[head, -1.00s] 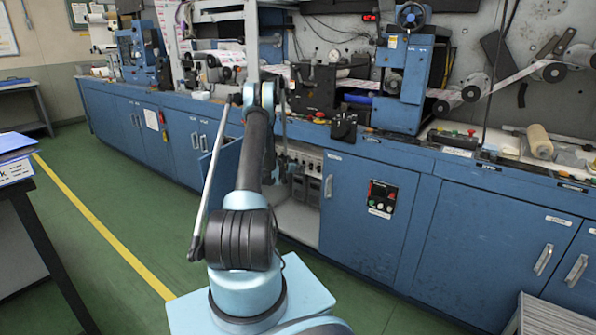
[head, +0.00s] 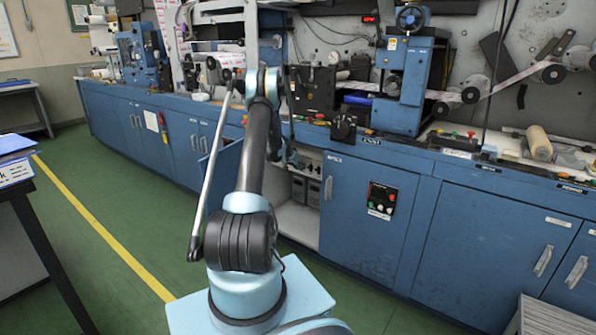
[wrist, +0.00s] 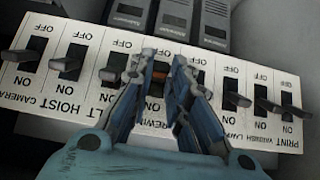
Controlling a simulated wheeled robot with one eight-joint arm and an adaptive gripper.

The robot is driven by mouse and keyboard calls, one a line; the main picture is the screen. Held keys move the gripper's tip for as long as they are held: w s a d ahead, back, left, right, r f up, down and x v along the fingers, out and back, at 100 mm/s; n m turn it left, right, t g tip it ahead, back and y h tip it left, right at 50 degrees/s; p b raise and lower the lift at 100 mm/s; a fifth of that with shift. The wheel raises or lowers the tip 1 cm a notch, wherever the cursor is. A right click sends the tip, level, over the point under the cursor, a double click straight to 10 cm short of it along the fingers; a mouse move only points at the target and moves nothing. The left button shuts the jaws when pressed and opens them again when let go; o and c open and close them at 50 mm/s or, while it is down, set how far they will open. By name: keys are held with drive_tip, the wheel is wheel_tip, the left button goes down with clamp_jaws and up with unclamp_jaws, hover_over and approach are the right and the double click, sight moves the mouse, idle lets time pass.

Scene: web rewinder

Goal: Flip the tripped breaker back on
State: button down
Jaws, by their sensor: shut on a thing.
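In the wrist view a white breaker panel (wrist: 262,125) carries a row of black toggles marked OFF along the top edge and ON below. My gripper (wrist: 162,68) is over the middle of the row, beside the partly covered REWIND label. Its two blue fingers are close together on a breaker toggle there, mostly hidden by them. Toggles stand to the left (wrist: 68,63) and right (wrist: 236,98). In the head view the panel (head: 311,165) sits inside an open blue cabinet, with my gripper largely hidden by my arm.
Several dark grey boxes (wrist: 172,18) stand beside the panel's OFF edge. The cabinet has an open door (head: 222,165) on the left and a closed door (head: 362,215) on the right. The rewinder (head: 405,80) stands on the bench above.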

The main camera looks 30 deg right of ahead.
drive_tip(key=shift+w+d+r+y, duration=0.15)
drive_tip(key=shift+r+y, duration=0.1)
drive_tip(key=shift+y, duration=0.25)
drive_tip(key=c, duration=1.5)
unclamp_jaws()
drive_tip(key=s+a+r, duration=0.1)
drive_tip(key=s+a, duration=0.1)
drive_tip(key=a, duration=0.2)
drive_tip(key=s+a+r, duration=0.1)
drive_tip(key=s+a, duration=0.1)
drive_tip(key=a, duration=0.3)
drive_tip(key=s+a+r, duration=0.1)
drive_tip(key=a, duration=0.4)
drive_tip(key=shift+s+a+r, duration=0.1)
drive_tip(key=shift+s+r, duration=0.25)
drive_tip(key=shift+s, duration=0.05)
